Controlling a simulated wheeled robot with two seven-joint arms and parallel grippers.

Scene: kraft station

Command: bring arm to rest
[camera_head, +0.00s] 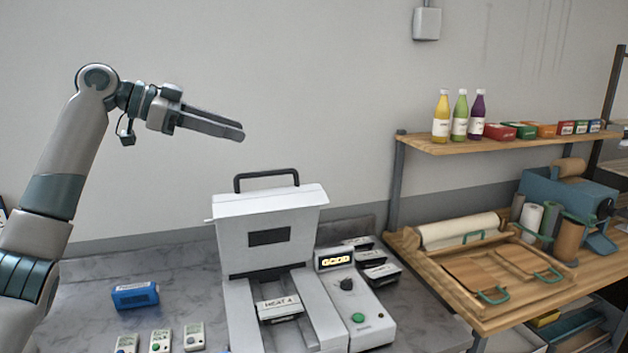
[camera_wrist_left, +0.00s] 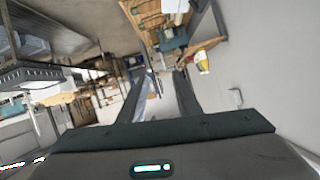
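My left arm (camera_head: 75,150) is raised at the left of the head view. My left gripper (camera_head: 238,131) is up in the air in front of the bare wall, pointing right and slightly down. It is above and to the left of the white press machine and touches nothing. In the left wrist view, the two dark fingers of the left gripper (camera_wrist_left: 161,76) stand apart with an empty gap between them. My right gripper is in neither view.
Below stands the white press (camera_head: 269,205) with its black top handle. Beside it is a control box (camera_head: 352,300) with a lit display. A blue box (camera_head: 135,295) and several small devices lie on the grey counter. A wooden shelf (camera_head: 500,142) with bottles is at right. Open air surrounds the gripper.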

